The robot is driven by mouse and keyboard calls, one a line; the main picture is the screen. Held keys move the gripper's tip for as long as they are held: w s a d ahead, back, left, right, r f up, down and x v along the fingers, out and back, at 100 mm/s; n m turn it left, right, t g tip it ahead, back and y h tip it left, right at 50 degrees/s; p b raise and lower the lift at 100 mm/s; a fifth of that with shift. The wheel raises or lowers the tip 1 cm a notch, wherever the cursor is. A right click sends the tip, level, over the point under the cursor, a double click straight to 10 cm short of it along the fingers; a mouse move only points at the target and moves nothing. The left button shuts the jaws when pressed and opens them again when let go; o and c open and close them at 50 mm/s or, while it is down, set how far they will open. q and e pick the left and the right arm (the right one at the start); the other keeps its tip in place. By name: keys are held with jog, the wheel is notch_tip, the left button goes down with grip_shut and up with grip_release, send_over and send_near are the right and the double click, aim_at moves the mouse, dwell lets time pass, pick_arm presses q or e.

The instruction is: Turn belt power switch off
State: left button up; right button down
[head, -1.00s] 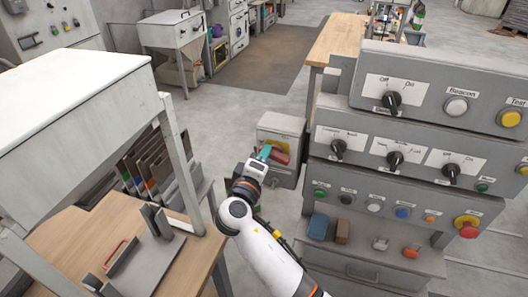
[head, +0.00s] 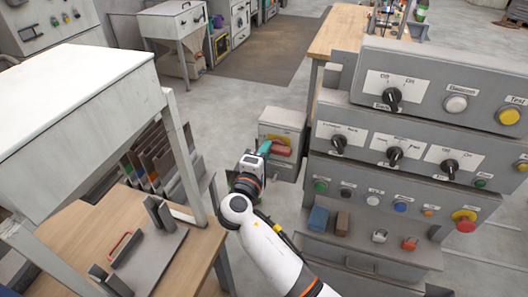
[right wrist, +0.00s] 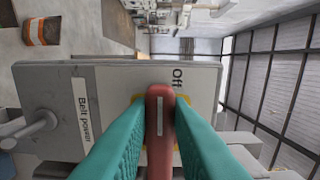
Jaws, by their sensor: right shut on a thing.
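The belt power switch is a red bar handle (head: 281,149) on a yellow plate, on the front of a small grey box (head: 283,122) beyond the bench. In the right wrist view the red handle (right wrist: 160,125) stands upright in the picture, its upper end by the "Off" label (right wrist: 177,77). A "Belt power" label (right wrist: 83,112) shows on the box. My right gripper (head: 266,148) has teal fingers, one on each side of the handle, and is shut on it. The fingers hide part of the yellow plate. My left gripper is not in view.
A grey control console (head: 400,165) with knobs and buttons stands close to the right of my right arm. A wooden bench (head: 75,240) with a hopper frame is at left. Grey floor is clear behind the switch box.

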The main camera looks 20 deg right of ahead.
jog(key=c, duration=1.5)
grip_release()
jog(key=shift+d+f, duration=0.2)
jog(key=shift+o, duration=0.9)
jog(key=shift+r, duration=0.15)
jog(key=v, duration=1.2)
